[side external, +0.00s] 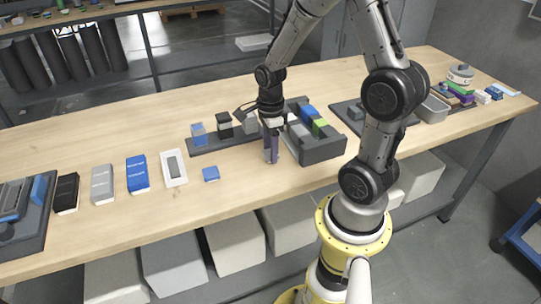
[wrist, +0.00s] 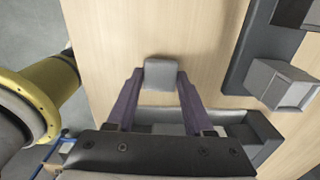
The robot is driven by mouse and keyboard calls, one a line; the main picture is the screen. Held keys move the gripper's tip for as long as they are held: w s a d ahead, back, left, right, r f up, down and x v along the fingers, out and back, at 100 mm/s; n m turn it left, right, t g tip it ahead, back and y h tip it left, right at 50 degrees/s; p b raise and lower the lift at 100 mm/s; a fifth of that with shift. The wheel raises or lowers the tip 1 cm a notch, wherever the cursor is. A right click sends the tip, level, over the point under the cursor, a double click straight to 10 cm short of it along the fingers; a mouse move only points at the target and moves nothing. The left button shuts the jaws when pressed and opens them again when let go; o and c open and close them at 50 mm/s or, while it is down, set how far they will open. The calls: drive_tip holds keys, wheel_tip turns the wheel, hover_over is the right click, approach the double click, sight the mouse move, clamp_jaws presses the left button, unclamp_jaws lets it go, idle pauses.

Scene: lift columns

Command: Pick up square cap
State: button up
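A small grey square block, which I take to be the square cap (wrist: 160,73), lies on the wooden table in the wrist view. My gripper (wrist: 159,74) has its two purple fingers on either side of it, spread apart, with a narrow gap showing beside the block. In the side view my gripper (side external: 270,156) points down with its fingertips near the tabletop, in front of the grey rack. The cap is mostly hidden by the fingers there. I see no sign of it being lifted.
A dark divided bin (side external: 322,150) with blue, green and grey blocks stands right beside my gripper. A dark rack (side external: 205,147) holding several columns lies behind and to the left. A small blue block (side external: 210,174) and a white tray (side external: 174,168) lie left. The front table edge is clear.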

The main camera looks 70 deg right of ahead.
clamp_jaws()
drive_tip(key=shift+r, duration=0.1)
